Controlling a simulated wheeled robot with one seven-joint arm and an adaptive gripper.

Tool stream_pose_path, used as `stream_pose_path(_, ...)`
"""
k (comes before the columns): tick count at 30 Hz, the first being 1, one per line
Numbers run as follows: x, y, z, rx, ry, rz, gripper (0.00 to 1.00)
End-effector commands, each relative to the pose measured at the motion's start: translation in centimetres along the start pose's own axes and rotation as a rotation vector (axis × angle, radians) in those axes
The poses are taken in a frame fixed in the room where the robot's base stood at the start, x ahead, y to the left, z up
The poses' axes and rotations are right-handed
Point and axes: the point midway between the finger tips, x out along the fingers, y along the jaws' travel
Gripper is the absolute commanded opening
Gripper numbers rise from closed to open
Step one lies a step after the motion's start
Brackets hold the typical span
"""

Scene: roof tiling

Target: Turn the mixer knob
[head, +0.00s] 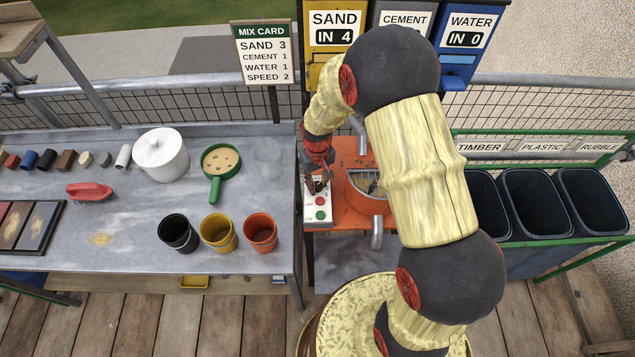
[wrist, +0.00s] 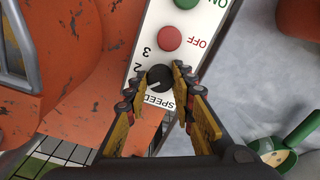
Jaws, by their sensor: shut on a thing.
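The mixer's white control panel (wrist: 178,42) carries a black round knob (wrist: 159,78) above the word SPEED, with the digits 2 and 3 beside it. A pale pointer mark shows on the knob, but its exact setting is hard to read. My gripper (wrist: 158,77) has its fingertips on either side of the knob and is shut on it. In the head view my gripper (head: 317,180) is at the upper end of the control panel (head: 318,211), and the knob is mostly hidden there. The orange mixer (head: 350,150) stands behind my arm.
Red OFF button (wrist: 170,38) and green ON button (wrist: 187,2) are close to the knob. A mix card (head: 264,52) reads speed 2. The sand hopper (head: 334,30) reads IN 4, the water hopper (head: 468,38) IN 0. Left is a workbench (head: 130,215) with cups and a green-handled sieve (head: 219,165).

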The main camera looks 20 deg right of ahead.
Motion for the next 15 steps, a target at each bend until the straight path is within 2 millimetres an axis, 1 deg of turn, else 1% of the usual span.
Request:
stream_pose_path(2, -0.06, -0.02, -0.14, 0.000, 0.003, 0.000, 0.00)
stream_pose_path(3, -0.06, -0.02, -0.14, 0.000, 0.003, 0.000, 0.25)
stream_pose_path(12, -0.03, -0.01, -0.06, 0.000, 0.001, 0.000, 0.42)
stream_pose_path(15, -0.03, -0.01, -0.04, 0.001, 0.001, 0.000, 0.44)
